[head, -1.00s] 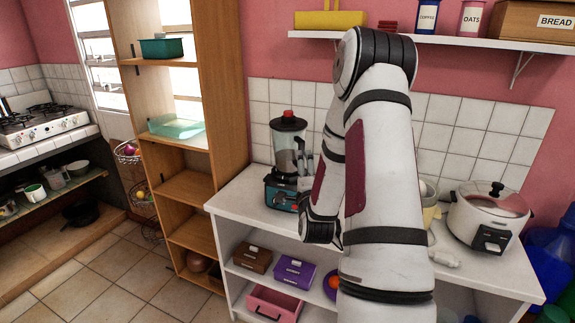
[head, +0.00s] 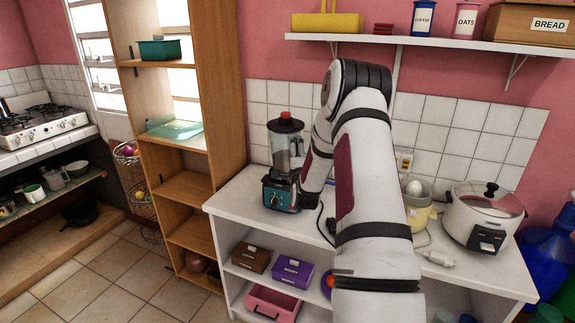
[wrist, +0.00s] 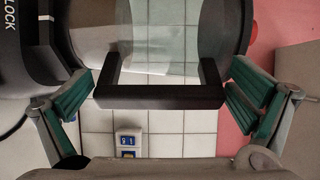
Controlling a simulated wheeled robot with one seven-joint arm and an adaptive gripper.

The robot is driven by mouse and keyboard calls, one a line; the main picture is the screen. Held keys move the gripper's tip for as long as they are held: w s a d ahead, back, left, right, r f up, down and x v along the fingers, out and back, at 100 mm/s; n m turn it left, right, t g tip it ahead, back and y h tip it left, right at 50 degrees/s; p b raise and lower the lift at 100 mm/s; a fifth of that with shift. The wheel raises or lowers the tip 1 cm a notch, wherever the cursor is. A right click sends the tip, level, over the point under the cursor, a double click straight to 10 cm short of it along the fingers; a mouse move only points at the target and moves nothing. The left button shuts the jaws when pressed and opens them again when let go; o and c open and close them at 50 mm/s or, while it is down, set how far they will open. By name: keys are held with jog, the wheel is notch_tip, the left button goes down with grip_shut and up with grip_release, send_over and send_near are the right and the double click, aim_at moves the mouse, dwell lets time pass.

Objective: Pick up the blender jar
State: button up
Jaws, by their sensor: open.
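The blender jar (head: 281,150) is clear, with a black lid and a red cap, and stands upright on its teal and black base (head: 279,194) on the white counter. In the wrist view the clear jar (wrist: 165,35) fills the upper middle, lying sideways in the picture. Its black handle (wrist: 160,97) juts toward the camera. My gripper (wrist: 162,98) is open, with one green-padded finger on each side of the handle. I see no clear contact. In the head view my arm hides most of the gripper beside the jar.
A rice cooker (head: 483,216) and a pale yellow appliance (head: 417,205) stand to the right on the counter. A wooden shelf unit (head: 222,100) rises close on the left. A wall shelf (head: 340,38) hangs above. A cable lies on the counter.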

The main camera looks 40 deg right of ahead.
jog(key=shift+w+d, duration=0.2)
jog(key=shift+w, duration=0.05)
jog(key=shift+c, duration=0.6)
jog(key=c, duration=1.3)
jog(key=shift+r, duration=0.1)
jog(key=shift+c, duration=1.3)
jog(key=shift+r, duration=0.1)
